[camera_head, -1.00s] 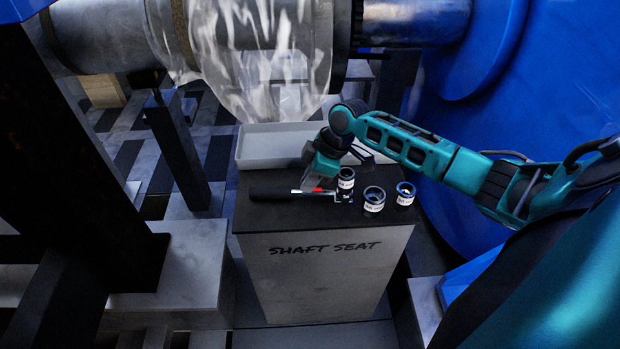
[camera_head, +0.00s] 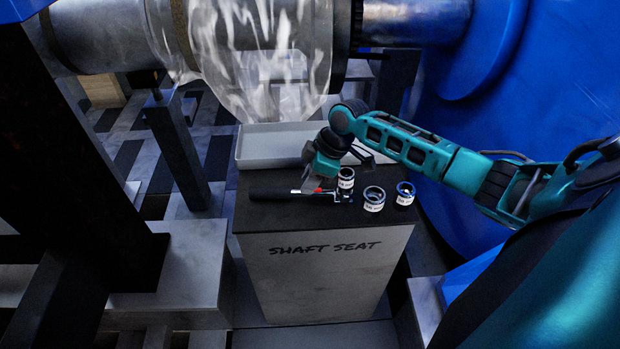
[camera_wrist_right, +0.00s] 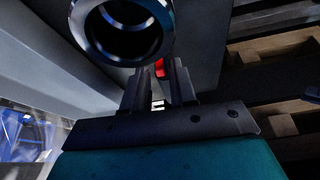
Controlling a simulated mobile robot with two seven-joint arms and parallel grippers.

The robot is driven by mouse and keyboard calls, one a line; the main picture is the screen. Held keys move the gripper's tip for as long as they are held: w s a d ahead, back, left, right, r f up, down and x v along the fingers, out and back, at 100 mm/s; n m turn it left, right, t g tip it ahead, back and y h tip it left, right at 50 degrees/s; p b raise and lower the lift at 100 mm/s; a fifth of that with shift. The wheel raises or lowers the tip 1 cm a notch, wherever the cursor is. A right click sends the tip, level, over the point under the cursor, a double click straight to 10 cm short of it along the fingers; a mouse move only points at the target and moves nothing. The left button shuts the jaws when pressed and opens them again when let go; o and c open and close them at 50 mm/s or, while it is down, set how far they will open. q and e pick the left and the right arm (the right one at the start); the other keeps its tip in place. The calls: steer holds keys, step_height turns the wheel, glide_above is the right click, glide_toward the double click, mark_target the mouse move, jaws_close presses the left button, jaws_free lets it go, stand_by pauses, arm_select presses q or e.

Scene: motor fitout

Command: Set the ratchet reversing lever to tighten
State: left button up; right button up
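The ratchet lies on the dark top of the block marked SHAFT SEAT. Its black handle (camera_head: 275,192) points left and its head is at the right. A small red part, which looks like the reversing lever (camera_head: 318,190), shows by the head. My right gripper (camera_head: 310,184) is low over the ratchet's neck and partly hides it. In the right wrist view its two fingers (camera_wrist_right: 158,80) stand apart, with the red part (camera_wrist_right: 160,68) showing between their tips. I cannot tell whether a finger touches it or which way the lever is set. My left gripper is out of view.
Three labelled sockets stand at the block's right: a tall one (camera_head: 346,181) close by the ratchet head, and two wider ones (camera_head: 373,199) and (camera_head: 405,193). A grey tray (camera_head: 272,160) lies behind.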

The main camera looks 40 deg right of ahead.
steer(key=shift+o, duration=0.8)
steer(key=p+v, duration=0.2)
steer(key=v, duration=1.1)
steer(key=shift+f, duration=0.1)
